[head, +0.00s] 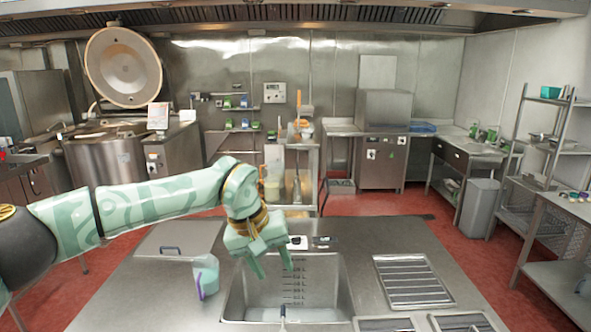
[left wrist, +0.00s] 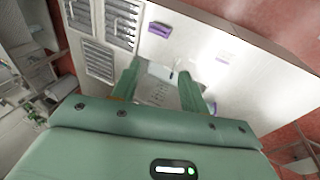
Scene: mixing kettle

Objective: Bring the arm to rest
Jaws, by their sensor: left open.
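My left arm (head: 160,203) reaches in from the left over the steel counter, and its wrist bends downward. My left gripper (head: 276,268) points down above the sink basin (head: 333,283). Its two green fingers are apart with nothing between them. In the left wrist view the open fingers (left wrist: 160,70) also show, with the counter and basin beyond them. My right gripper is not in view.
A pale translucent jug (head: 206,276) with a purple handle stands on the counter (head: 150,280), left of the basin. Slotted drain panels (head: 412,281) lie to the right. A large kettle (head: 105,160) with its lid (head: 123,67) raised stands at the back left.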

